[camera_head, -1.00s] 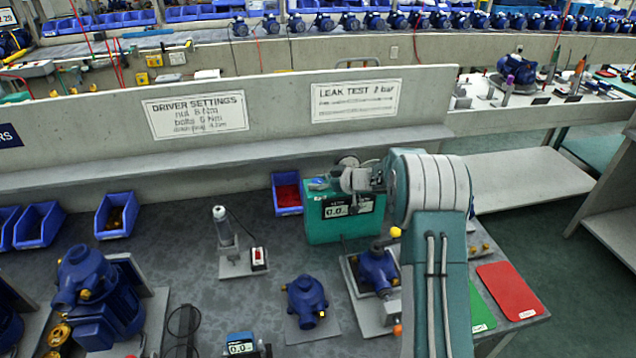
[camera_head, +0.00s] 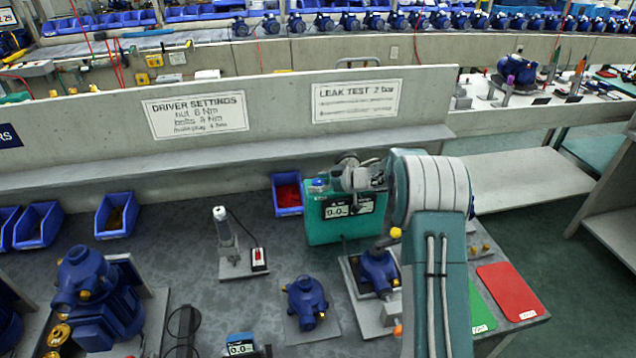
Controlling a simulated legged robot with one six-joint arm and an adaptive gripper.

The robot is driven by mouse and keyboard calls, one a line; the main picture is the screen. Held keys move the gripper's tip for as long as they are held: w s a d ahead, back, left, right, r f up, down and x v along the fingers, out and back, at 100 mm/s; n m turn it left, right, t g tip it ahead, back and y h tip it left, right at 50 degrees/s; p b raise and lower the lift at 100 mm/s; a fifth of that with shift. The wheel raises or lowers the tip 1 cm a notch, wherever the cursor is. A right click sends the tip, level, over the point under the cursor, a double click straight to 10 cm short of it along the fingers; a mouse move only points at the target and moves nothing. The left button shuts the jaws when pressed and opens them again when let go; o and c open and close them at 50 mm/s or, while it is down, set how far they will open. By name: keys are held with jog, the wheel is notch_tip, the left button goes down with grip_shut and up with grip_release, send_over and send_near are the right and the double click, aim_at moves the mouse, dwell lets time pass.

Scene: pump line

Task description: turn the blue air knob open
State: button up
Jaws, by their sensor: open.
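The blue air knob (camera_head: 318,184) is small and sits on the top left of the green leak tester box (camera_head: 322,228). The box's display reads about 0.0. My gripper (camera_head: 334,179) is at the top of the box, just right of the knob, with its fingers pointing left toward it. It is open, with nothing visible held in it. The fingertips are small here, and I cannot tell whether they touch the knob. My arm covers the area right of the box. The knob's exact turn angle cannot be read.
Another blue pump housing (camera_head: 306,300) lies front left. A red mat (camera_head: 510,291) lies right.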

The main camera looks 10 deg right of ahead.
aim_at(318, 180)
jog(key=shift+r, duration=0.1)
notch_tip(318, 180, up, 10)
jog(key=shift+f, duration=0.2)
